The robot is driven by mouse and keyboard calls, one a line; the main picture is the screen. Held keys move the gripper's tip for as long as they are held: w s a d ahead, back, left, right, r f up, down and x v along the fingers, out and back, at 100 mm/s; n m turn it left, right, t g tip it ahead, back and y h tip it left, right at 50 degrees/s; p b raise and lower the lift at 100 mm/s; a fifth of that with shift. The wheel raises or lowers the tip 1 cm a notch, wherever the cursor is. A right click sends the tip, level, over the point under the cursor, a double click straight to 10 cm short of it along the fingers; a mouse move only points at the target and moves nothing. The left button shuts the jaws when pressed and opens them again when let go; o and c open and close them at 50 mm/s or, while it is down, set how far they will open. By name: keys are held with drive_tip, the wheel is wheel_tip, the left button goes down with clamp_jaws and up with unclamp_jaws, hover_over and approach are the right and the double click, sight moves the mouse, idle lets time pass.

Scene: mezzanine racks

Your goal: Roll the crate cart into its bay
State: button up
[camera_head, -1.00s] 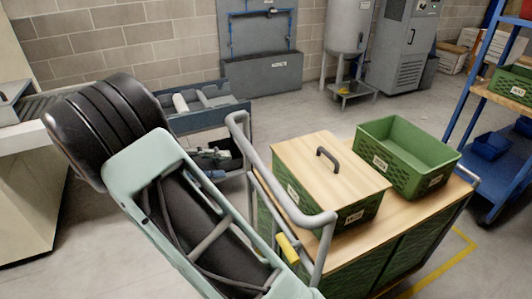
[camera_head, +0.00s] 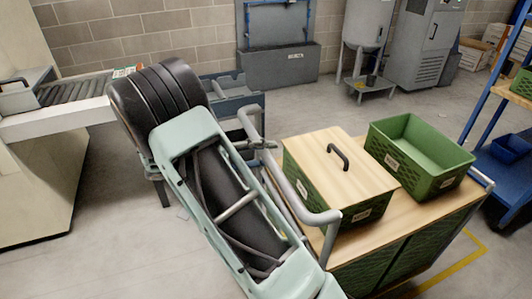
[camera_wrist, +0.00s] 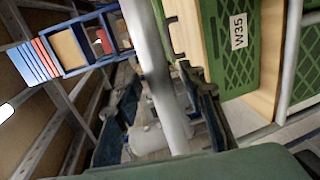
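The crate cart has a wooden top (camera_head: 385,228), green sides and a tubular grey push handle (camera_head: 312,210) on its left. A lidded green crate (camera_head: 365,212) and an open green crate (camera_head: 440,185) stand on it. My gripper (camera_head: 264,146) is at the far part of the handle, partly hidden behind my arm. In the wrist view, the grey handle tube (camera_wrist: 158,75) runs between the two fingers of my gripper (camera_wrist: 162,78), which stand apart with gaps beside the tube. A crate labelled W35 (camera_wrist: 228,45) shows there too. Yellow floor marking (camera_head: 468,258) lies right of the cart.
A blue-grey bin unit (camera_head: 236,90) stands behind my gripper. A roller conveyor (camera_head: 75,95) is at the left. A blue rack (camera_head: 480,110) stands at the right. A tank (camera_head: 365,30) and grey cabinet (camera_head: 425,50) are at the back. Open floor lies between them and the cart.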

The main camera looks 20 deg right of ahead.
drive_tip(key=shift+d, duration=0.25)
clamp_jaws()
idle(0.3)
